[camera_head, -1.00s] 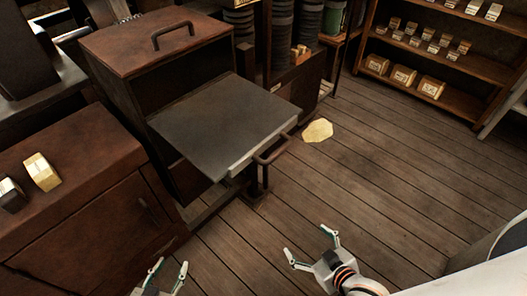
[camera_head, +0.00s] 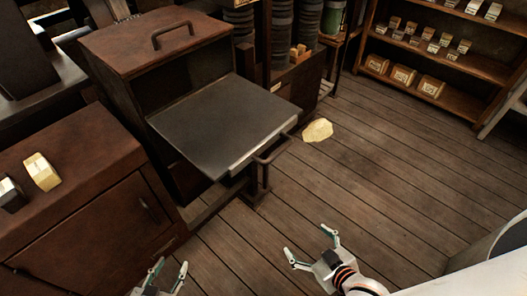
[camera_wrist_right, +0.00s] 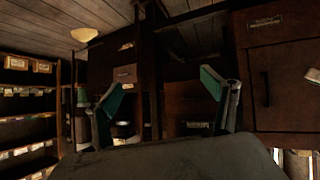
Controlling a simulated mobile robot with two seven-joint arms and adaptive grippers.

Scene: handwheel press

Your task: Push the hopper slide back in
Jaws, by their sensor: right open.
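The hopper slide (camera_head: 215,120) is a flat dark grey tray with a pale front edge. It sticks far out of the brown hopper box (camera_head: 160,70). A dark bar handle (camera_head: 272,152) is on its front edge. My left gripper (camera_head: 171,263) is open and empty, low at the bottom edge, in front of the slide and to its left. My right gripper (camera_head: 306,240) is open and empty over the floor, below and right of the slide handle, apart from it. Its open fingers also show in the right wrist view (camera_wrist_right: 162,92); I cannot make out the slide there.
A brown cabinet (camera_head: 75,200) with small blocks on top stands at the left. A yellowish flat piece (camera_head: 317,130) lies on the plank floor. A shelf (camera_head: 460,65) with small boxes stands at the back right. The floor between is clear.

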